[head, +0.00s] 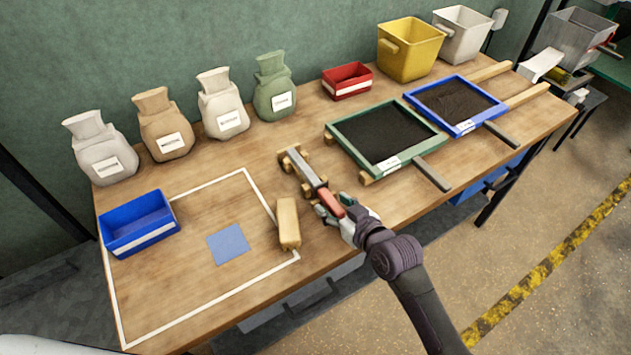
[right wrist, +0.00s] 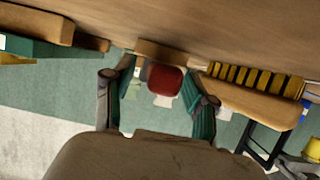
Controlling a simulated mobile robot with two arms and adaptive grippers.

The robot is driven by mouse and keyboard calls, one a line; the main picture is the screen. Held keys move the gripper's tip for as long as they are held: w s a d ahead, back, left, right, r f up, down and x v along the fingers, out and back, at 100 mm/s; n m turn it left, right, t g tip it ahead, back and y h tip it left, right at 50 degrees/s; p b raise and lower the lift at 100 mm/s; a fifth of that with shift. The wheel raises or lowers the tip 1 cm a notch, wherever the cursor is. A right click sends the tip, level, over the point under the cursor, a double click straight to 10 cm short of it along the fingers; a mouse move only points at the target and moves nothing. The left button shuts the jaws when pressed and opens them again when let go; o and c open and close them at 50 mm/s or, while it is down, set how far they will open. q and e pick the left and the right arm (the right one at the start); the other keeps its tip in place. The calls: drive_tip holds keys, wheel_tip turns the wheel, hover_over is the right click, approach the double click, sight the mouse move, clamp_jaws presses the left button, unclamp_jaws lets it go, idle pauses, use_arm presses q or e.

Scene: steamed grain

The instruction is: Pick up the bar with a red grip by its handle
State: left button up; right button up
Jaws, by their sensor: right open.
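The bar with a red grip (head: 309,174) lies on wooden rests near the middle of the workbench in the head view. Its grey metal part points to the back left, and its red grip (head: 331,204) points toward the front edge. My right gripper (head: 334,208) is open at the red grip, with a finger on either side. In the right wrist view the rounded end of the red grip (right wrist: 165,80) shows between the two open fingers (right wrist: 158,85). Whether the fingers touch it, I cannot tell. My left gripper is not in view.
A wooden block (head: 288,222) lies just left of the gripper. A green-framed tray (head: 347,150) and a blue-framed tray (head: 463,128) stand to the right, their handles jutting forward. A blue bin (head: 138,238) and several sacks (head: 222,105) stand left and behind.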

drive_tip(key=shift+w+a+f, duration=0.3)
drive_tip(key=shift+w+a, duration=0.05)
drive_tip(key=shift+w, duration=0.15)
clamp_jaws()
drive_tip(key=shift+r, duration=0.1)
